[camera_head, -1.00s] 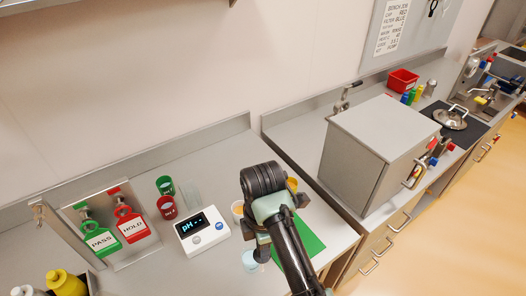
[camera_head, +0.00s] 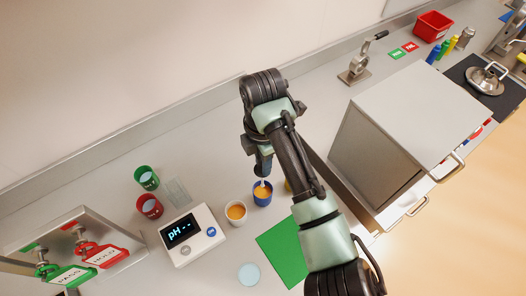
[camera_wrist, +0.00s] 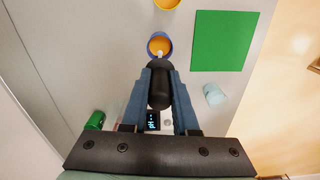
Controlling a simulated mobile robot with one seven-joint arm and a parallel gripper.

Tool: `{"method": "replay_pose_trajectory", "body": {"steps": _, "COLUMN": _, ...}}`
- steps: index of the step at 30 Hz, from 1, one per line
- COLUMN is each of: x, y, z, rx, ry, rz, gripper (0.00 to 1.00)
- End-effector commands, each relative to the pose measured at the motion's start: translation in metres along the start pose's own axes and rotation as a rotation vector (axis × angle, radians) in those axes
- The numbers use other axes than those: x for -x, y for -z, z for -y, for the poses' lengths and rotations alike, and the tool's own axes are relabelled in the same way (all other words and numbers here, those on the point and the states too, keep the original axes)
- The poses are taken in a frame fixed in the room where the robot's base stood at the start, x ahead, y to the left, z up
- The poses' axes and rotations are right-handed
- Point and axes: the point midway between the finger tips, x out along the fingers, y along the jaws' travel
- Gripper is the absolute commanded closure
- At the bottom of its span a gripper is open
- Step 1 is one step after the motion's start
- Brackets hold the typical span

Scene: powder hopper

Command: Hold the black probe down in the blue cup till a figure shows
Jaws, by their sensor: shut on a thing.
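My gripper (camera_wrist: 159,74) is shut on the black probe (camera_wrist: 159,90), which lies between its two blue fingers in the wrist view. In the head view my gripper (camera_head: 262,160) is above the blue cup (camera_head: 263,200), which holds orange liquid. The probe's pale tip is at the cup's mouth; I cannot tell how deep it reaches. In the wrist view the blue cup (camera_wrist: 149,42) is just beyond the probe's end, with orange showing inside. The white pH meter (camera_head: 187,238) reads "pH --", with no figure.
A white cup (camera_head: 236,220) of orange liquid stands left of the blue cup. A yellow cup (camera_wrist: 167,5) is partly cut off beyond it. A green mat (camera_head: 283,248) and a light blue cup (camera_head: 248,274) are nearer. Red (camera_head: 149,208) and green (camera_head: 147,180) cups stand left.

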Motion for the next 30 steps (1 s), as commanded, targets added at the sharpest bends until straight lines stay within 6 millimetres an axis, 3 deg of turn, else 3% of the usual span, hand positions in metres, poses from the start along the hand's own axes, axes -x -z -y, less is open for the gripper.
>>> {"method": "replay_pose_trajectory", "body": {"steps": 16, "x": -0.069, "y": 0.0, "z": 0.0, "rx": -0.001, "ry": 0.0, "rz": -0.001, "gripper": 1.0}}
{"method": "replay_pose_trajectory", "body": {"steps": 30, "x": -0.075, "y": 0.0, "z": 0.0, "rx": -0.001, "ry": 0.0, "rz": 0.0, "gripper": 1.0}}
